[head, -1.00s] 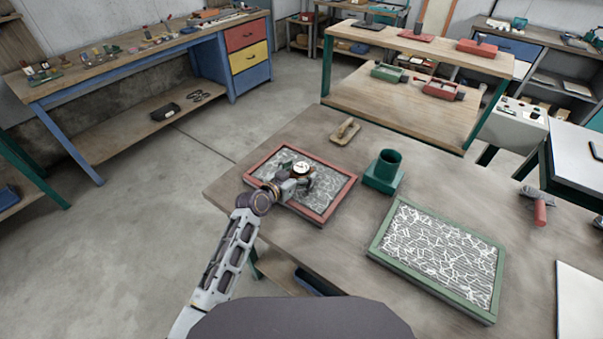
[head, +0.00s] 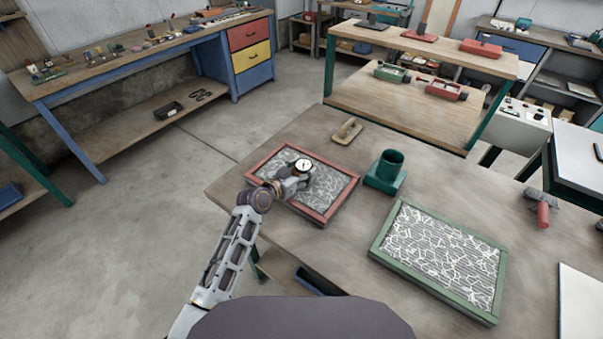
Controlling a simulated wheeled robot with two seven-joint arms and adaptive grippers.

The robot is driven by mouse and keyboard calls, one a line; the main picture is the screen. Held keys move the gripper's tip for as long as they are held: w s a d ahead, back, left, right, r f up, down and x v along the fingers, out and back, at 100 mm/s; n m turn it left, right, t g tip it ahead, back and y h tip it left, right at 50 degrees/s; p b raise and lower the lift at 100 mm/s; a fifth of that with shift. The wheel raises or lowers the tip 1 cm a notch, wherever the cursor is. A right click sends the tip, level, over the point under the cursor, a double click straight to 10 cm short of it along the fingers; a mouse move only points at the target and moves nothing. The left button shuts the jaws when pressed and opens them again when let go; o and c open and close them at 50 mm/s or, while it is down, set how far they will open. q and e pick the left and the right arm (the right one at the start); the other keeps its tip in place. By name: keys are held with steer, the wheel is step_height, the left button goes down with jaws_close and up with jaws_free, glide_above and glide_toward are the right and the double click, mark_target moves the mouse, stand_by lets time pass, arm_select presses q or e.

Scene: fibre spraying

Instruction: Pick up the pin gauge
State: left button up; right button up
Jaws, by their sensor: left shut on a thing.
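The pin gauge (head: 303,165), with a round white dial and dark rim, stands over the red-framed tray (head: 327,217) at the middle of the head view. My left gripper (head: 300,182) is shut on the pin gauge, just below its dial. The gripper and wrist hide the gauge's lower part, so I cannot tell whether it touches the grey fibre surface in the tray. My right gripper is not in view.
A green holder with a cup (head: 385,172) stands right of the red tray. A wooden-handled float (head: 347,131) lies behind. A green-framed fibre tray (head: 437,256) lies at right, with a red-handled roller (head: 543,213) beyond it. Bare tabletop separates them.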

mark_target(300, 166)
arm_select(q)
step_height(300, 166, up, 9)
steer(key=shift+r, duration=0.1)
stand_by(0.4)
steer(key=shift+w+a+b, duration=0.15)
steer(key=shift+w+b, duration=0.1)
steer(key=shift+b, duration=0.15)
stand_by(0.4)
